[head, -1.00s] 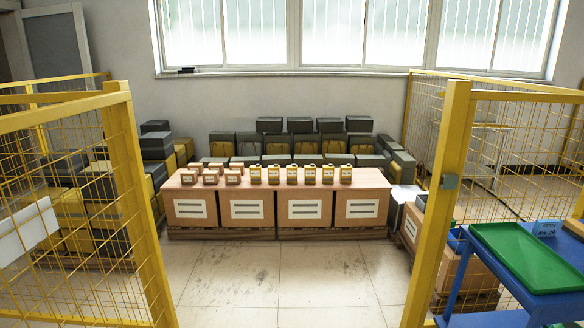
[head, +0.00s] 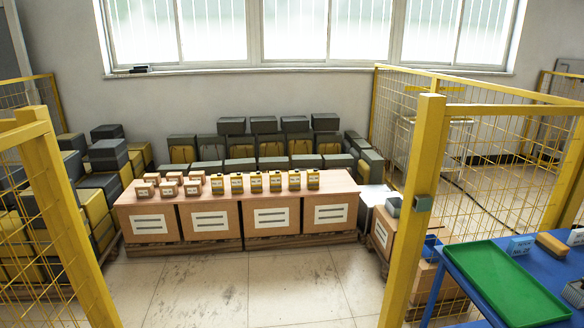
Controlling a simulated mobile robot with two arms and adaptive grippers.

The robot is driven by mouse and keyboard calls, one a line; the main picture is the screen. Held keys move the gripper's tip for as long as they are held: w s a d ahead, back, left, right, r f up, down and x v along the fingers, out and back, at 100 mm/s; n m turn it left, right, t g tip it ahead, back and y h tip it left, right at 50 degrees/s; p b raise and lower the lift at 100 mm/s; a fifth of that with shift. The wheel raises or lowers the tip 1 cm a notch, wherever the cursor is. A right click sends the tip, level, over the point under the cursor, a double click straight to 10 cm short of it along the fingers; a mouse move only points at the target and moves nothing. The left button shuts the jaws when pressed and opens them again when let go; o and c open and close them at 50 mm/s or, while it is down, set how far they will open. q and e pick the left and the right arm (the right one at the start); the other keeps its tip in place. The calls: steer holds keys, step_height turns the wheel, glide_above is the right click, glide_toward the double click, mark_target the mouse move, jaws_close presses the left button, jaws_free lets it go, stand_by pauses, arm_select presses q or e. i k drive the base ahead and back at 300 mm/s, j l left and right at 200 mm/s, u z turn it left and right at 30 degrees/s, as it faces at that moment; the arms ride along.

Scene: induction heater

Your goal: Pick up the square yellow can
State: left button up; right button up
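Several square yellow cans stand upright in a row on the tops of the cardboard boxes (head: 262,242), in the middle of the head view. The rightmost yellow can (head: 313,179) is near the right part of the box tops; the leftmost yellow can (head: 217,184) is beside several small brown boxes (head: 168,188). The cans look alike, with pale labels. They are some distance ahead, beyond the gap in the yellow fence. Neither of my grippers is in view.
Yellow mesh fence posts stand at left (head: 73,215) and right (head: 414,210), with clear floor (head: 240,290) between them. A blue table (head: 475,262) with a green tray (head: 505,281) is at right. Dark and yellow containers (head: 107,154) are stacked behind and left.

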mark_target(256, 178)
steer(key=i, duration=2.5)
steer(key=i+u, duration=0.15)
steer(key=i, duration=0.45)
steer(key=i+l+u, duration=0.1)
steer(key=i, duration=0.5)
steer(key=i+l+u, duration=0.15)
steer(key=i, duration=0.45)
steer(key=l, duration=0.1)
